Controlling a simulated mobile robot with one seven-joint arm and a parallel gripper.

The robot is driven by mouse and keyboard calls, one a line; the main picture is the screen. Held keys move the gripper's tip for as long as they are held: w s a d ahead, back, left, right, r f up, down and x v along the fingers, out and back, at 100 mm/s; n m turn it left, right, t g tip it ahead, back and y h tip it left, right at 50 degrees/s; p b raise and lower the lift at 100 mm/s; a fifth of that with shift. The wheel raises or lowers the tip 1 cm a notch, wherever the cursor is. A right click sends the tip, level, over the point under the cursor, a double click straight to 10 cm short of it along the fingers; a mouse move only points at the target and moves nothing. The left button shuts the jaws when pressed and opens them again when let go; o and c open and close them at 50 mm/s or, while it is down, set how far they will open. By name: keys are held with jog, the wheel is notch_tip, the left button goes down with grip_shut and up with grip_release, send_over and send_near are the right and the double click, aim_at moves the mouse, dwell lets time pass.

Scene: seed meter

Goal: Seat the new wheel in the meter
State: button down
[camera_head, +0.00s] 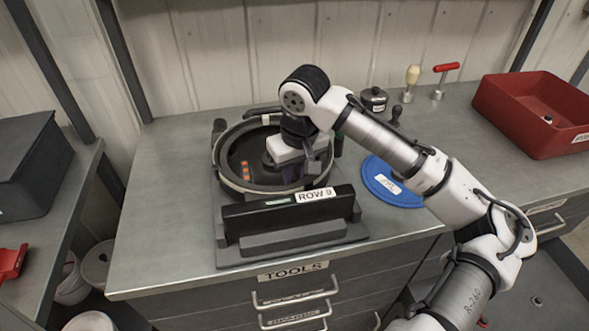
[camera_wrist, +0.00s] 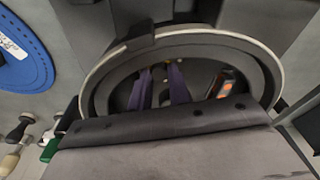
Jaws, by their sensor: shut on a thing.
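The meter (camera_head: 219,160) is a round dark housing with a pale rim, standing behind a black block labelled ROW 9. My gripper (camera_head: 291,174) reaches down into it, mostly hidden by my wrist. In the wrist view, the purple fingers of my gripper (camera_wrist: 160,78) point into the round opening of the meter (camera_wrist: 98,72), shut on a dark part near its middle. I cannot make out that part's full shape. A blue disc (camera_head: 380,186) with a white label and small holes near its edge lies flat on the bench, right of the meter. It shows partly in the wrist view (camera_wrist: 30,68).
Orange-red pieces (camera_head: 245,170) show inside the meter at the left. A dark lidded pot (camera_head: 374,99), a tool with a pale knob (camera_head: 411,80) and a red-handled tool (camera_head: 446,68) stand behind the blue disc. A red bin (camera_head: 505,120) sits at far right. The bench's left part is clear.

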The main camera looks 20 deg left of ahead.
aim_at(295, 178)
jog(key=c, duration=1.2)
grip_release()
jog(key=shift+c, duration=0.2)
jog(key=shift+r, duration=0.1)
jog(key=shift+c, duration=0.4)
notch_tip(295, 178, up, 7)
jog(key=p, duration=0.7)
jog(key=shift+r+p, duration=0.5)
jog(key=shift+r, duration=0.65)
